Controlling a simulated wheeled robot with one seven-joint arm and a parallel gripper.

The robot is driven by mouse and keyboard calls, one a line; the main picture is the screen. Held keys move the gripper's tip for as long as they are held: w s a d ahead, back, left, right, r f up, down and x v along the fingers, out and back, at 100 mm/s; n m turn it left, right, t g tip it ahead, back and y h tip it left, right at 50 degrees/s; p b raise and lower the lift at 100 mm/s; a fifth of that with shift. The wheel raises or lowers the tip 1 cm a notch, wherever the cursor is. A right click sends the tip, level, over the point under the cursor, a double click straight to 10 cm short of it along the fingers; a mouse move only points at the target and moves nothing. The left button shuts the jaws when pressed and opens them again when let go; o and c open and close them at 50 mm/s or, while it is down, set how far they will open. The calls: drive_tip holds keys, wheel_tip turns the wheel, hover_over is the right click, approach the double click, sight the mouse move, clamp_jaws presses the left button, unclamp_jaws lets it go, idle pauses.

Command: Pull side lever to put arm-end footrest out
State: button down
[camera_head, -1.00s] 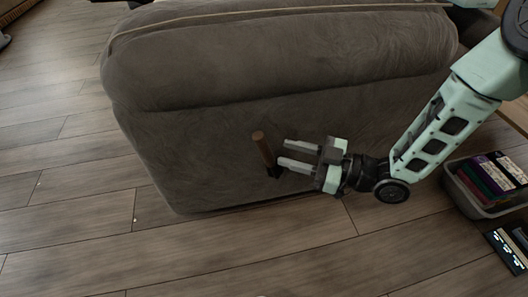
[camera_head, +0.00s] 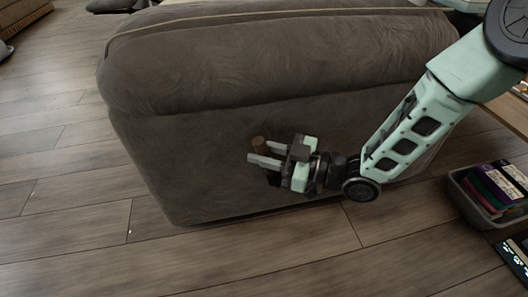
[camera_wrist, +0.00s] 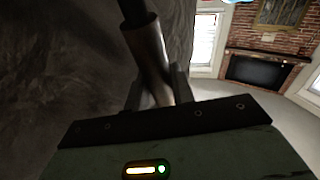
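The side lever, with a brown wooden handle (camera_head: 259,143) and a dark base, sticks out of the side of the grey-brown upholstered seat (camera_head: 190,150). My gripper (camera_head: 259,153) is at the lever, its two pale fingers apart and spanning it. The fingers partly hide the handle's middle in the head view. In the wrist view the lever (camera_wrist: 148,50) runs down from the top between the two fingers (camera_wrist: 158,90). I see no clear grip on it. No extended footrest shows in these views.
A grey bin (camera_head: 470,205) with several coloured cases stands on the floor at the right, near a dark item (camera_head: 514,258). The wood floor (camera_head: 250,265) in front is clear. A brick fireplace (camera_wrist: 262,68) is far off in the wrist view.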

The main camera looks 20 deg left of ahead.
drive_tip(key=shift+d, duration=0.1)
drive_tip(key=w+d+m+t+y+b, duration=0.1)
drive_tip(key=w+d+m+t+y, duration=0.1)
drive_tip(key=w+d+m+y, duration=0.2)
drive_tip(key=shift+d+f+m+y+b, duration=0.2)
drive_tip(key=shift+d+m+y+b, duration=0.3)
drive_tip(key=shift+d, duration=0.8)
drive_tip(key=shift+w, duration=0.1)
drive_tip(key=c, duration=1.5)
unclamp_jaws()
drive_tip(key=shift+d, duration=0.15)
drive_tip(key=p+v, duration=0.2)
drive_tip(key=v, duration=0.3)
drive_tip(key=p+v, duration=0.2)
drive_tip(key=v, duration=0.4)
drive_tip(key=p+v, duration=0.2)
drive_tip(key=v, duration=0.4)
drive_tip(key=shift+f, duration=0.4)
